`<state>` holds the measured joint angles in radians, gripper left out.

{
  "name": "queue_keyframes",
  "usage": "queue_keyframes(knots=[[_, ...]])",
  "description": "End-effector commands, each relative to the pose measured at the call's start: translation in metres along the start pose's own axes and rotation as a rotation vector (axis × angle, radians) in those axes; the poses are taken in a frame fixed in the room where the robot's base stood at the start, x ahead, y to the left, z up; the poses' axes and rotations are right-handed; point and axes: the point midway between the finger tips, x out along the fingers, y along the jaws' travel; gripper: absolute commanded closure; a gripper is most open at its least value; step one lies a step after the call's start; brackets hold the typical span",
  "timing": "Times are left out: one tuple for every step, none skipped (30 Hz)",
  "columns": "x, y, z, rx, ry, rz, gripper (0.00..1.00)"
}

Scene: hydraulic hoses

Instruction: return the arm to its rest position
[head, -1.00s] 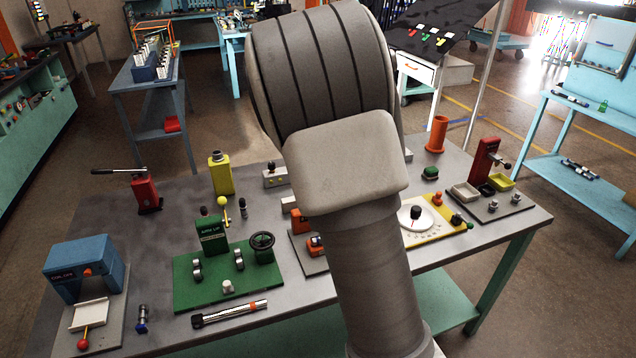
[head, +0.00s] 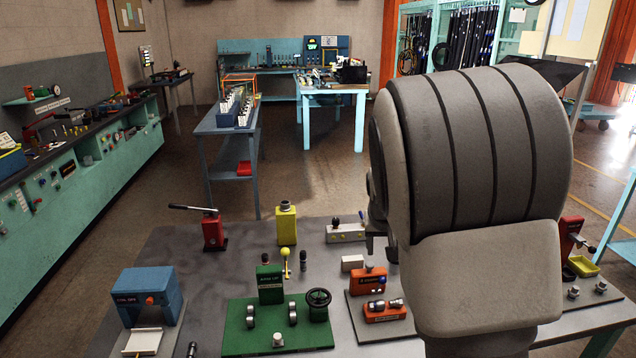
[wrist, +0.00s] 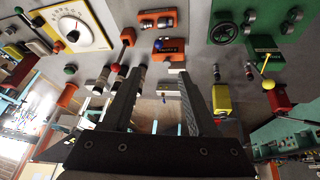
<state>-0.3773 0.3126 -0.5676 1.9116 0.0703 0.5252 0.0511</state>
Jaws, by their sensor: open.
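My gripper (wrist: 160,98) shows in the wrist view with its two dark fingers apart and nothing between them. In the head view my own arm fills the right of the middle and hides most of the gripper. The grey workbench (head: 190,265) lies below and in front of me. In the wrist view the bench appears upside down, with its devices along the top and the gripper clear of them.
A blue-grey side table (head: 228,125) stands behind. The floor between is open.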

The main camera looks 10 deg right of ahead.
Motion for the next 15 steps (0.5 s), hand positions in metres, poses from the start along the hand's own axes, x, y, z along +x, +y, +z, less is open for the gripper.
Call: queue_keyframes(knots=[[-0.008,0.001,0.003,0.006,0.0,-0.015,0.41],[-0.012,0.0,0.006,0.009,-0.003,-0.025,0.41],[-0.021,-0.001,0.011,0.012,-0.008,-0.043,0.41],[-0.028,-0.001,0.015,0.014,-0.009,-0.058,0.41],[-0.035,-0.001,0.02,0.016,-0.012,-0.073,0.41],[-0.046,-0.002,0.028,0.017,-0.016,-0.095,0.41],[-0.055,-0.003,0.033,0.017,-0.017,-0.111,0.41],[-0.063,-0.004,0.039,0.016,-0.02,-0.126,0.41],[-0.074,-0.005,0.047,0.013,-0.021,-0.145,0.41],[-0.083,-0.006,0.053,0.009,-0.022,-0.158,0.41],[-0.091,-0.006,0.06,0.005,-0.022,-0.171,0.41],[-0.102,-0.007,0.068,-0.001,-0.02,-0.186,0.41],[-0.109,-0.008,0.075,-0.007,-0.02,-0.197,0.41],[-0.117,-0.008,0.081,-0.013,-0.019,-0.207,0.41],[-0.127,-0.009,0.09,-0.022,-0.016,-0.218,0.41]])
